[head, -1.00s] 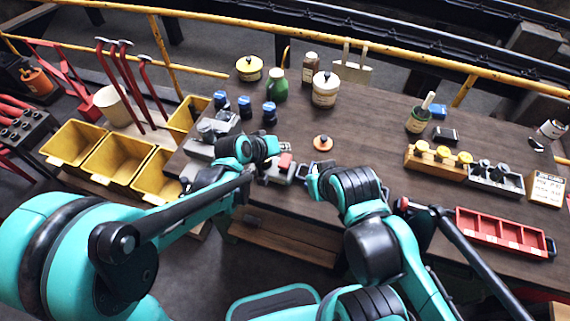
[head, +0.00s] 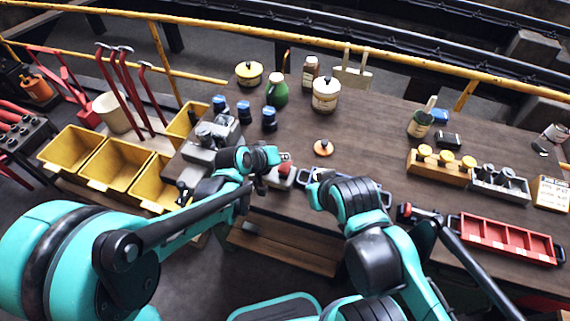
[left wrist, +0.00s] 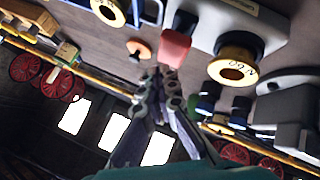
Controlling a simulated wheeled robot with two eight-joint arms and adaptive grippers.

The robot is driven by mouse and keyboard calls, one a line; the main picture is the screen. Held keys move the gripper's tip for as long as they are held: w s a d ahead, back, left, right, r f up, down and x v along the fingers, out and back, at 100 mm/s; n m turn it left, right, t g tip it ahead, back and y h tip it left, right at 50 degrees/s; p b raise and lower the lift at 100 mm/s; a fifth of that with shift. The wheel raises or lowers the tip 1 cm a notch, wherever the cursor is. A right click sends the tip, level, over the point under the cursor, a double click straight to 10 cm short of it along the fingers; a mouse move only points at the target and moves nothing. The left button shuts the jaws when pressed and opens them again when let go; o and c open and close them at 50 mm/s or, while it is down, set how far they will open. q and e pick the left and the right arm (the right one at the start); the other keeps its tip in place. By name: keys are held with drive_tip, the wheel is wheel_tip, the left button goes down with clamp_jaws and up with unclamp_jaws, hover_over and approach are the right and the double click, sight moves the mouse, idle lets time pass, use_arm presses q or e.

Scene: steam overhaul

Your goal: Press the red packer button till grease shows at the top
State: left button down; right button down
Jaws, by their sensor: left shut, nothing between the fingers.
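The red packer button (head: 284,169) is a red block on a small grey packer (head: 279,181) at the near edge of the bench. My left gripper (head: 263,184) is just left of it in the head view, pointing down. In the left wrist view, the left gripper (left wrist: 168,72) is shut and empty, with its tips close to the red button (left wrist: 175,47); whether they touch it I cannot tell. The grey packer body (left wrist: 245,22) shows there too. I see no grease. My right gripper (head: 312,180) is right of the packer, mostly hidden by its own wrist.
An orange knob-topped disc (head: 323,147) lies behind the packer. A grey fixture (head: 203,150) and blue-capped jars (head: 244,111) stand to the left. A yellow-knobbed wooden block (head: 438,167) and a red tray (head: 505,238) lie right.

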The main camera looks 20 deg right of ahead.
sight(283, 166)
idle(0.7)
use_arm(q)
drive_tip(key=shift+f+b, duration=0.4)
drive_tip(key=shift+f+b, duration=0.95)
drive_tip(key=shift+f, duration=0.1)
idle(0.9)
idle(0.4)
drive_tip(key=shift+r+p, duration=1.15)
drive_tip(key=shift+r, duration=0.3)
drive_tip(key=shift+r, duration=0.1)
wheel_tip(283, 166, up, 5)
drive_tip(key=p, duration=0.4)
